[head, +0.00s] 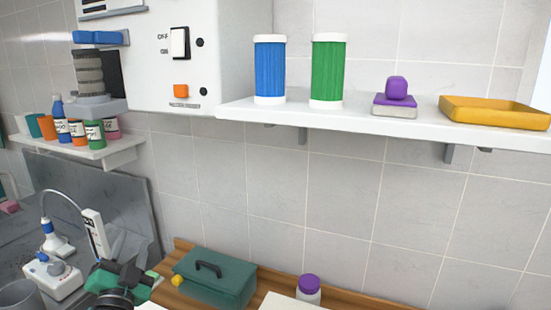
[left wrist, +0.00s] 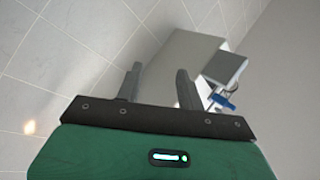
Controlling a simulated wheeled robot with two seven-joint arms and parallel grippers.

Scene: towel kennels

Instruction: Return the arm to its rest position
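My left gripper (head: 118,278) shows at the lower left of the head view, a green body with dark parts, in front of the left end of the wooden counter. In the left wrist view its two dark fingers (left wrist: 159,70) stand apart with nothing between them, so it is open and empty. Beyond them are the tiled wall and a pale box-like unit (left wrist: 180,60). My right gripper is in neither view.
A green toolbox (head: 214,277) stands on the wooden counter (head: 345,297), right of my left gripper. A purple-lidded jar (head: 308,290) is farther right. The wall shelf (head: 340,117) holds two canisters, a purple-handled brush and a yellow tray.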

